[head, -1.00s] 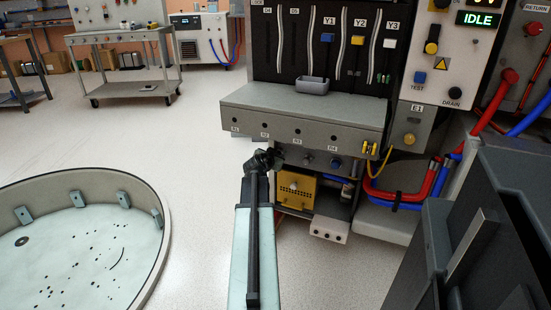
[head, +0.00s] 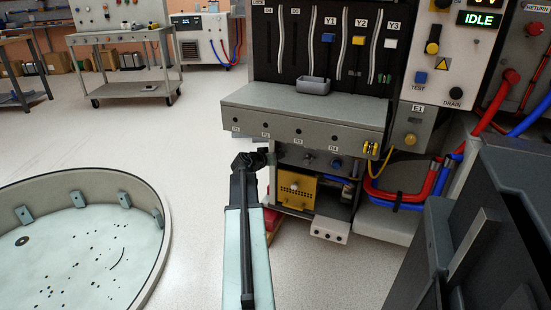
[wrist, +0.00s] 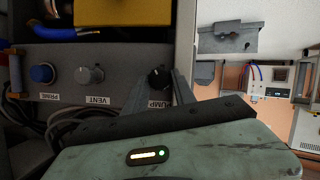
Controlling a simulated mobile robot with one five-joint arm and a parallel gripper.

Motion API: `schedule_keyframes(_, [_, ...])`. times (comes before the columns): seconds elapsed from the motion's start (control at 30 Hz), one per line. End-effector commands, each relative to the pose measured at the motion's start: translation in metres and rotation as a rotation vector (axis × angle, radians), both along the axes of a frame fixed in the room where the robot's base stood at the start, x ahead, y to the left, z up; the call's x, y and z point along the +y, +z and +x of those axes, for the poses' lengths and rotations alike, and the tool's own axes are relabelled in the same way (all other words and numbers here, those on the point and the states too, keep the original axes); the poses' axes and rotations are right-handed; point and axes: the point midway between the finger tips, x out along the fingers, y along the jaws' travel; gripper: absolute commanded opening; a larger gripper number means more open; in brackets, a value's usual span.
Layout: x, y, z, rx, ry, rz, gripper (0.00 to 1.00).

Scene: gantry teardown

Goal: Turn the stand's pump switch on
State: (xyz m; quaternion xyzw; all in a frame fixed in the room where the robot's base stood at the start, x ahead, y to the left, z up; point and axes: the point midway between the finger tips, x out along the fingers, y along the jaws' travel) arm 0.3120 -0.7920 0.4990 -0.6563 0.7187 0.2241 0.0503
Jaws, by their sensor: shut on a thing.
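The pump switch (wrist: 160,78) is a small black knob on the stand's grey front panel. It shows in the wrist view beside the upside-down PUMP label. My gripper (wrist: 161,86) has a finger on either side of this knob and is shut on it. Whether the knob is turned on cannot be read from its face. In the head view my gripper (head: 266,157) is at the left end of the stand's lower panel and hides the pump switch. The stand's display (head: 480,19) reads IDLE.
Beside the switch are the grey VENT knob (wrist: 88,75) and the blue PRIME knob (wrist: 42,74). A yellow block (head: 297,188) sits in the bay below the panel. The shelf (head: 305,113) overhangs the panel. A round basin (head: 80,245) stands left; floor between is clear.

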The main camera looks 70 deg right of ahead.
Motion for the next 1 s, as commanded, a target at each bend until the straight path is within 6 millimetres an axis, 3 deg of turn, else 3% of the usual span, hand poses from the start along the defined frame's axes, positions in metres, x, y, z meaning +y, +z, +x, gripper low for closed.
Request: schedule_keyframes(1.0, [-0.0012, -0.0086, 0.0013, 0.919, -0.013, 0.041, 0.0])
